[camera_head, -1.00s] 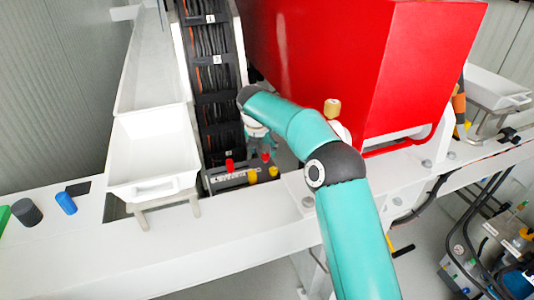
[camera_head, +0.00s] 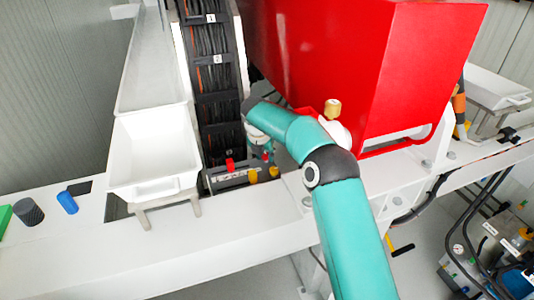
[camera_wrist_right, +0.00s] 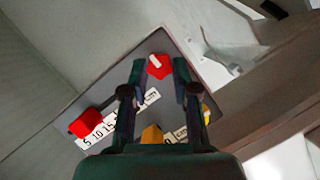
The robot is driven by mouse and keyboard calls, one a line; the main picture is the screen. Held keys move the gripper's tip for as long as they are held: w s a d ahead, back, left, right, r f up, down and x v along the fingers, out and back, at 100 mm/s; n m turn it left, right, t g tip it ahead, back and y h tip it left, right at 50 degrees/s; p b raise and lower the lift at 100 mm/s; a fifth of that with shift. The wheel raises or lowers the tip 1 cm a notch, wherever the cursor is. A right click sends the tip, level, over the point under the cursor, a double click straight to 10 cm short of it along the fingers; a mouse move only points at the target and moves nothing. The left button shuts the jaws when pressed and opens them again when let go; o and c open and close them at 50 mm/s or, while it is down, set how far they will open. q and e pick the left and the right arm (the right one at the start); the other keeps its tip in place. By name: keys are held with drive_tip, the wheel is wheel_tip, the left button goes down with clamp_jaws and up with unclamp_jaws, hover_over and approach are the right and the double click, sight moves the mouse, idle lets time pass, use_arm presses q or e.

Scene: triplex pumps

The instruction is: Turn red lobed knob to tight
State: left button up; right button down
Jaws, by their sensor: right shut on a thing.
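A red lobed knob (camera_wrist_right: 159,66) with a white mark sits on a dark panel (camera_wrist_right: 176,46) between the fingertips of my right gripper (camera_wrist_right: 159,70). The gripper is shut on it, with one finger on each side. In the head view, my right gripper (camera_head: 265,152) reaches down to the panel from behind my teal arm, and the held knob is mostly hidden there. A second red knob (camera_head: 230,164) stands to the left on the same panel and also shows in the wrist view (camera_wrist_right: 86,122). My left gripper is not in view.
Yellow knobs (camera_head: 253,175) sit along the panel's front, close to the right fingers. White labels (camera_wrist_right: 97,132) lie on the panel. A white tray (camera_head: 155,188) stands to its left. A large red tank (camera_head: 420,70) rises behind and right of my arm.

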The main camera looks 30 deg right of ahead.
drive_tip(key=shift+s+d, duration=0.15)
drive_tip(key=shift+d, duration=0.3)
drive_tip(key=shift+a, duration=0.25)
drive_tip(key=shift+p, duration=0.3)
drive_tip(key=shift+a+r+m+p, duration=0.1)
drive_tip(key=shift+r+m+p, duration=0.05)
drive_tip(key=shift+m+p, duration=0.45)
drive_tip(key=p, duration=0.1)
drive_tip(key=m+p, duration=0.1)
drive_tip(key=shift+w+a+m+g+h+p, duration=0.1)
drive_tip(key=shift+w+m+g+h+p, duration=0.1)
drive_tip(key=shift+m+g+h+p, duration=0.15)
drive_tip(key=shift+w+f+m+g, duration=0.1)
drive_tip(key=shift+f+m+g, duration=0.2)
drive_tip(key=shift+m, duration=0.35)
drive_tip(key=shift+a+m+g, duration=0.1)
drive_tip(key=shift+m+g, duration=0.25)
drive_tip(key=shift+m, duration=0.45)
